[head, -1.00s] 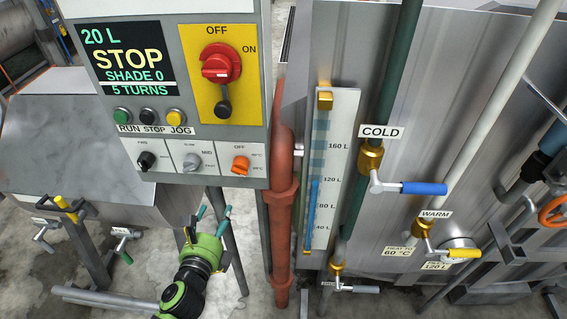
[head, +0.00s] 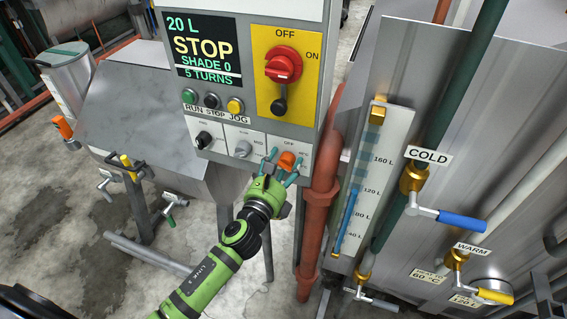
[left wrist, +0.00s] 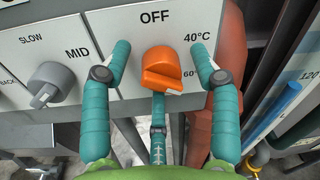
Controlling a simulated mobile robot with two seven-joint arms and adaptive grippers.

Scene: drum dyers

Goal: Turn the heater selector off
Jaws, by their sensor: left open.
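The heater selector (head: 287,160) is an orange knob at the lower right of the grey control panel. In the left wrist view the orange knob (left wrist: 162,70) has OFF printed above it and 40°C and 60° to its right. Its white mark is on the right side, towards 60°. My left gripper (head: 287,159) is open, its teal fingers at the knob. In the left wrist view the fingers of the left gripper (left wrist: 161,58) stand left and right of the knob with gaps, and a third is below it. My right gripper is not in view.
A grey MID knob (left wrist: 54,84) sits close left of the left finger. A red pipe (head: 318,200) runs down just right of the panel. A red main switch (head: 283,65) and several buttons are above. Valves with blue (head: 462,221) and yellow handles are at the right.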

